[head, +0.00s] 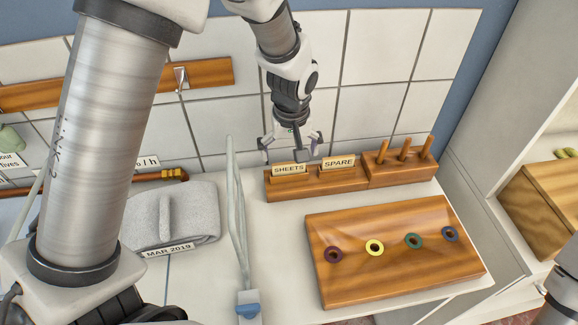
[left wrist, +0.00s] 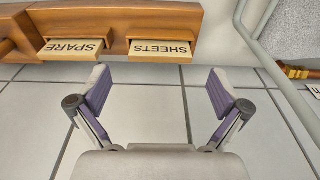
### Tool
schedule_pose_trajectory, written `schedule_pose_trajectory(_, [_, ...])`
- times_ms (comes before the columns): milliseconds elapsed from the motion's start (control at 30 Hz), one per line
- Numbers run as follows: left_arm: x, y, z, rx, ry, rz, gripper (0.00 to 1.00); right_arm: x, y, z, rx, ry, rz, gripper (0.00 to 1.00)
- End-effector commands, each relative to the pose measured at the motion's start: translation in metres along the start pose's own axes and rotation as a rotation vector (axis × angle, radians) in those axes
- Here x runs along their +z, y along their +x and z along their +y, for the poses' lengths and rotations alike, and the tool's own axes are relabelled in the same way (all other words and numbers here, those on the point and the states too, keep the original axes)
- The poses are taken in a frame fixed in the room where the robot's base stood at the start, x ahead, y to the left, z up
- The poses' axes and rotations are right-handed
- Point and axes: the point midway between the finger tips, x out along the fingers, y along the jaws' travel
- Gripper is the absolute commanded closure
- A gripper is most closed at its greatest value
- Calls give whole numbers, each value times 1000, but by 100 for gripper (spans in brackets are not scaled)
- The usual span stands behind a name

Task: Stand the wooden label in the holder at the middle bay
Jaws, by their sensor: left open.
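A small wooden label reading SHEETS (head: 289,169) sits at the left part of a brown wooden holder (head: 330,184) by the tiled wall. A second label reading SPARE (head: 338,162) sits to its right in the same holder. In the left wrist view, SHEETS (left wrist: 160,49) and SPARE (left wrist: 72,47) appear upside down in their slots. My left gripper (head: 290,143) is open and empty, just above and behind the SHEETS label in the head view. Its spread fingers (left wrist: 160,90) show only tiles between them in the left wrist view. My right gripper is not visible.
A wooden block with pegs (head: 398,165) adjoins the holder on the right. A wooden board (head: 390,215) with coloured rings lies in front. A thin upright metal frame (head: 238,220) stands left of the holder, beside a folded grey towel (head: 195,215) with a MAR 2019 tag.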

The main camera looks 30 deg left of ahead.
Motion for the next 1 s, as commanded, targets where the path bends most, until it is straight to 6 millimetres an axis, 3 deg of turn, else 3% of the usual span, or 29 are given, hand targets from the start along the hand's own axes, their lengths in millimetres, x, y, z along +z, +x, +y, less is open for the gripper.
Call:
schedule_pose_trajectory(200, [2,34,0,-2,0,-3,0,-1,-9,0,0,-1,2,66])
schedule_pose_trajectory(400, [2,36,0,0,0,-1,0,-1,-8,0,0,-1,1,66])
schedule_pose_trajectory(533, [2,36,0,0,0,-1,40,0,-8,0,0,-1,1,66])
schedule_pose_trajectory(1000, [2,32,0,-1,1,-2,44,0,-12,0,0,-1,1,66])
